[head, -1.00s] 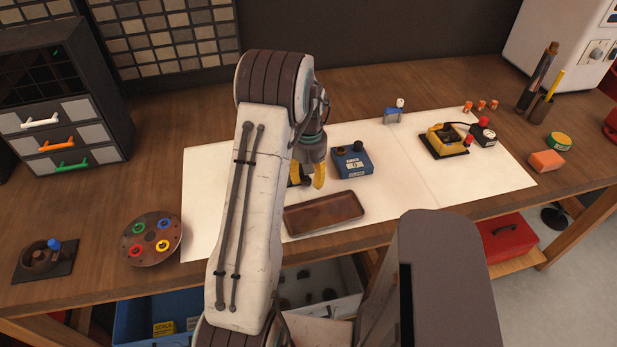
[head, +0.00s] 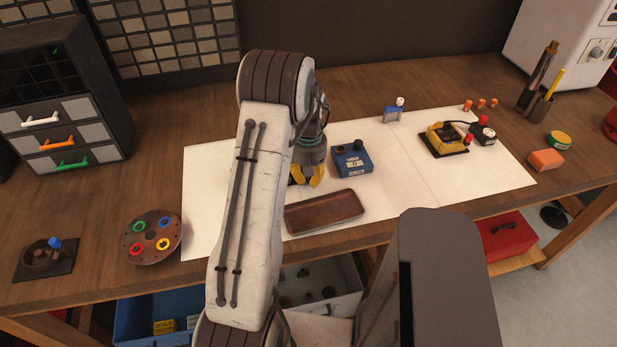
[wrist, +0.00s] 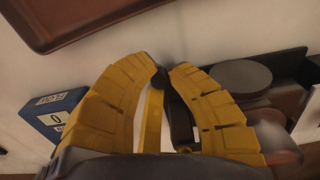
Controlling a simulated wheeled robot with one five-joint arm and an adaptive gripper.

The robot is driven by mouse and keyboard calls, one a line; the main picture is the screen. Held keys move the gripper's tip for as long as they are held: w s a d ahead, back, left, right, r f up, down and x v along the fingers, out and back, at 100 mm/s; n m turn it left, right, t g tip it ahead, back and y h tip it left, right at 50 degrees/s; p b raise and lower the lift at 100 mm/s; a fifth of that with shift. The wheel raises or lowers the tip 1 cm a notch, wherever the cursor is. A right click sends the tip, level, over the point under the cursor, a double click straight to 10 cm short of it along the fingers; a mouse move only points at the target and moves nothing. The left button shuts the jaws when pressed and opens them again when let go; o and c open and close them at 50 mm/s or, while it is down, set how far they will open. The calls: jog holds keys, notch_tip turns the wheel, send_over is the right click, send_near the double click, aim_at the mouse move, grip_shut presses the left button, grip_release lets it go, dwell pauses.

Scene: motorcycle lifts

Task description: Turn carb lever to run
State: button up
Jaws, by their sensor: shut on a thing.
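In the wrist view, my gripper (wrist: 162,78) has its two yellow fingers closed at their tips on the small black end of the carb lever (wrist: 153,118). The lever is a thin yellow strip running back between the fingers. The dark carburetor body (wrist: 190,104), with a round grey cap (wrist: 241,77), lies just right of the fingers. In the head view my gripper (head: 307,181) is low over the white sheet, left of the blue box. My arm hides most of the carburetor there, and the lever cannot be made out. Any run marking is not readable.
The blue box (head: 352,160) marked 0 stands close right of my gripper. A brown tray (head: 324,211) lies just in front. A yellow device (head: 446,139) stands further right on the white sheet (head: 233,190). The sheet between them is mostly clear.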

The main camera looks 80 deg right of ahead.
grip_shut()
jog(key=shift+d+f+n+b, duration=0.2)
jog(key=shift+n+b, duration=0.35)
jog(key=shift+n, duration=0.25)
jog(key=shift+s+d+r+n, duration=0.1)
jog(key=shift+r+n, duration=0.05)
jog(key=shift+n, duration=0.55)
jog(key=o, duration=0.8)
grip_release()
notch_tip(320, 180, up, 12)
